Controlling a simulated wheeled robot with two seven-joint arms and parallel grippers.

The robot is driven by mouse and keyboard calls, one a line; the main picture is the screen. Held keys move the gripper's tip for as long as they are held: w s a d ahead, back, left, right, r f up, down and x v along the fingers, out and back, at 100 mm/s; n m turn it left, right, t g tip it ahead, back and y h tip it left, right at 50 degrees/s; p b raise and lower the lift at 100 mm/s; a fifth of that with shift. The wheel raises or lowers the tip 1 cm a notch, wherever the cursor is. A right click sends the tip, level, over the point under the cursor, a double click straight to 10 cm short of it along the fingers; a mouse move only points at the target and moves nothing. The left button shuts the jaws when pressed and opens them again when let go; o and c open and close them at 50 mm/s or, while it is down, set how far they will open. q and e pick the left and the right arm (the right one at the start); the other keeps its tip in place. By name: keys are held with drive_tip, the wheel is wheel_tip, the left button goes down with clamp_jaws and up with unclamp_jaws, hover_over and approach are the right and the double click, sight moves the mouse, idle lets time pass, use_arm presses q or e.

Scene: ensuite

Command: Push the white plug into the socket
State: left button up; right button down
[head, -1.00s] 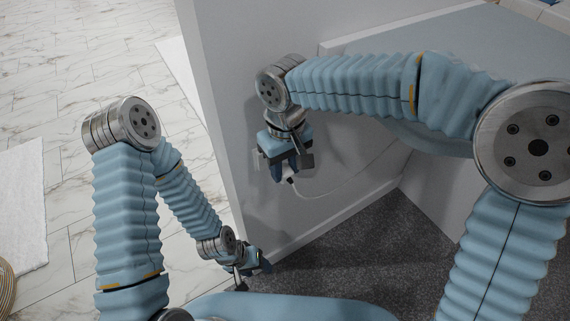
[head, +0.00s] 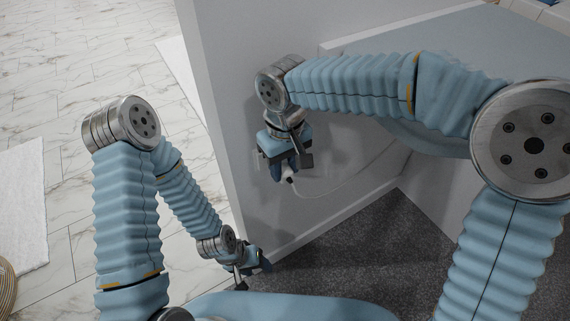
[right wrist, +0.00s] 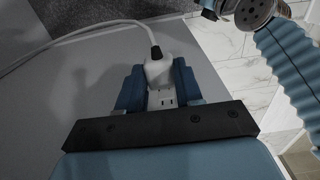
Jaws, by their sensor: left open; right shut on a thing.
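The white plug (right wrist: 158,73) sits between the two blue fingers of my right gripper (right wrist: 158,86) in the right wrist view, with a white cord leaving its far end. In the head view my right gripper (head: 284,170) is shut on the plug (head: 290,174) close against the grey wall, hiding most of the socket. My left gripper (head: 254,268) is open and empty, low near the wall's base, apart from the plug.
The white cord (head: 335,190) hangs along the grey wall (head: 240,110) toward the right. A pale counter or tub (head: 500,50) stands at the right. Dark carpet (head: 350,245) lies below, marble tile (head: 75,110) at the left.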

drive_tip(key=shift+w+a+p, duration=0.45)
drive_tip(key=shift+w+a, duration=0.25)
drive_tip(key=shift+w, duration=0.3)
drive_tip(key=c, duration=0.7)
unclamp_jaws()
drive_tip(key=shift+r, duration=0.1)
drive_tip(key=shift+o, duration=0.2)
wheel_tip(320, 180, up, 14)
